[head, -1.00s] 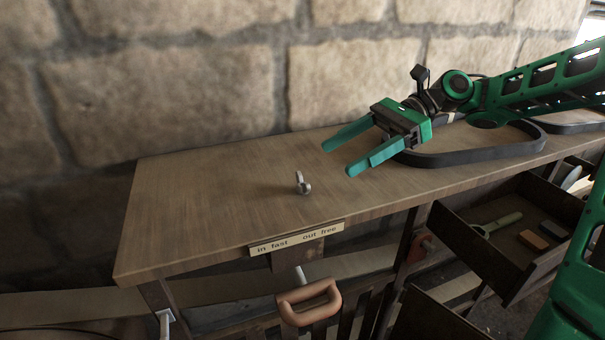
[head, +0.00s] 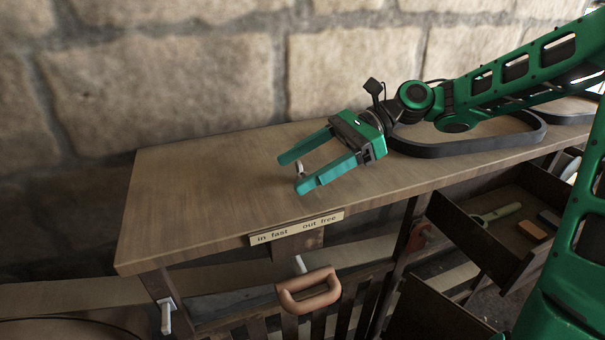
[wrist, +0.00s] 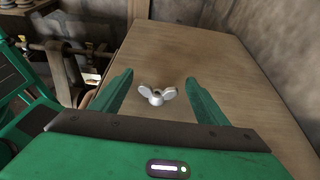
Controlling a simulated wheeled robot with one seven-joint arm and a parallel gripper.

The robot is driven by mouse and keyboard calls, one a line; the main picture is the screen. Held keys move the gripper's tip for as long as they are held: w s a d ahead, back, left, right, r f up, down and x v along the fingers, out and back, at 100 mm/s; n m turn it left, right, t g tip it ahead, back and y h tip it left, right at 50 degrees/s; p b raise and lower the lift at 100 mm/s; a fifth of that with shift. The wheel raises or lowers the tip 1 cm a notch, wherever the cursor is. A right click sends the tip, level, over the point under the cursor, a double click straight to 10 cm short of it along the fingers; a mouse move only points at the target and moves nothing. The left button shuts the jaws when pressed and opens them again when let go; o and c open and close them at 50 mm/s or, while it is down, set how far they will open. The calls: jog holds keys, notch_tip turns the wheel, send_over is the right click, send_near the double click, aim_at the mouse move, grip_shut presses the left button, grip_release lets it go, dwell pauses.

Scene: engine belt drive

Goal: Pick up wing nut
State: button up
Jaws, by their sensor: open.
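The wing nut (wrist: 157,96) is a small silvery piece with two wings, lying on the wooden bench top. In the wrist view it sits between my two fingers, near the level of their tips, with a gap on each side. In the head view the wing nut (head: 299,167) shows between the teal fingers, its lower part hidden behind the near finger. My gripper (head: 289,173) is open and empty, above the bench. In the wrist view my gripper (wrist: 158,82) has both fingers spread around the nut. I cannot tell how far above the bench they are.
A black belt (head: 470,149) lies on the bench to the right. A label strip (head: 297,228) reading "in fast out free" is on the front edge, above an orange handle (head: 309,291). An open drawer (head: 490,236) holds small items. The bench's left part is clear.

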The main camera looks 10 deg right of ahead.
aim_at(302, 173)
jog(key=c, duration=1.1)
notch_tip(302, 173, up, 10)
